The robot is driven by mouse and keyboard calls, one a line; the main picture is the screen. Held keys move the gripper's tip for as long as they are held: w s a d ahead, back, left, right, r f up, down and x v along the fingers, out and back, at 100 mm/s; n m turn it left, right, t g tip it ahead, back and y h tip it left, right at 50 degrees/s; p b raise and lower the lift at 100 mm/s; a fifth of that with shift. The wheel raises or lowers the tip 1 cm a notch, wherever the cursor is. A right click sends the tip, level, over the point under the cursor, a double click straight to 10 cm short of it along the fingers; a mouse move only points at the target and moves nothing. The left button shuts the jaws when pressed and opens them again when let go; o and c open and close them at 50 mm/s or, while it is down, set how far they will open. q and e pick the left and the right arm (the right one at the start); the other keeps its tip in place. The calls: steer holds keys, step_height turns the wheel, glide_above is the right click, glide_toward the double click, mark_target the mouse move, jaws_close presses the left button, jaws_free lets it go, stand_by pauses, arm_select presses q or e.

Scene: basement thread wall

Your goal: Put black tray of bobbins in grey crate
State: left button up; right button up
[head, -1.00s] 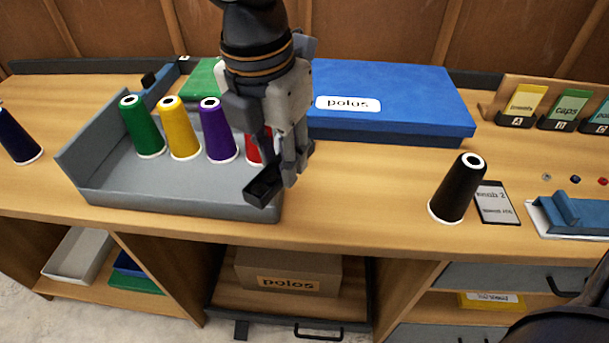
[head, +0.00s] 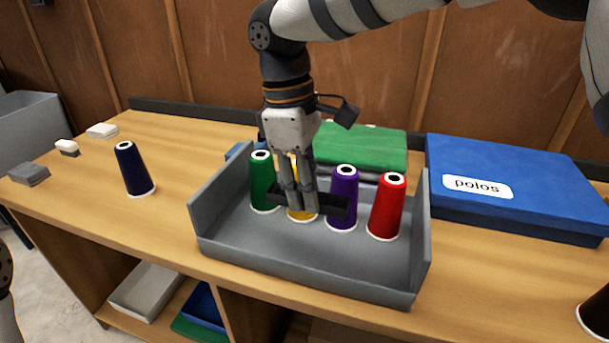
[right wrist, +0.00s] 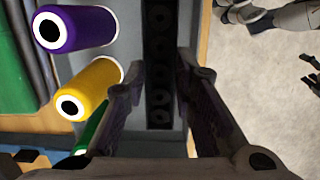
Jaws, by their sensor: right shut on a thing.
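My right gripper (head: 297,208) points down and is shut on the black tray of bobbins (head: 336,207). It holds the tray in front of the yellow cone, above the grey thread tray. In the right wrist view, the black tray (right wrist: 160,62) lies between the fingers, with several round bobbins in a row. A grey crate (head: 28,110) stands at the far left edge, partly cut off; its inside is not visible. Part of my left arm shows at the lower left edge. Light and dark robot parts at the wrist view's top right may include my left gripper, but its jaws are unclear.
The grey thread tray (head: 300,277) holds green, yellow, purple and red cones. A dark blue cone (head: 133,169) stands to its left, near small white and grey blocks. Green and blue boxes (head: 520,190) lie behind and to the right. Bare table surrounds the blue cone.

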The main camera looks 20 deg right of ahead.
step_height(320, 180, down, 4)
steer(key=shift+b, duration=0.4)
arm_select(q)
steer(key=shift+s+f, duration=0.5)
steer(key=shift+f, duration=0.1)
arm_select(e)
steer(key=shift+a+f, duration=0.1)
steer(key=shift+f, duration=1.55)
steer(key=o, duration=1)
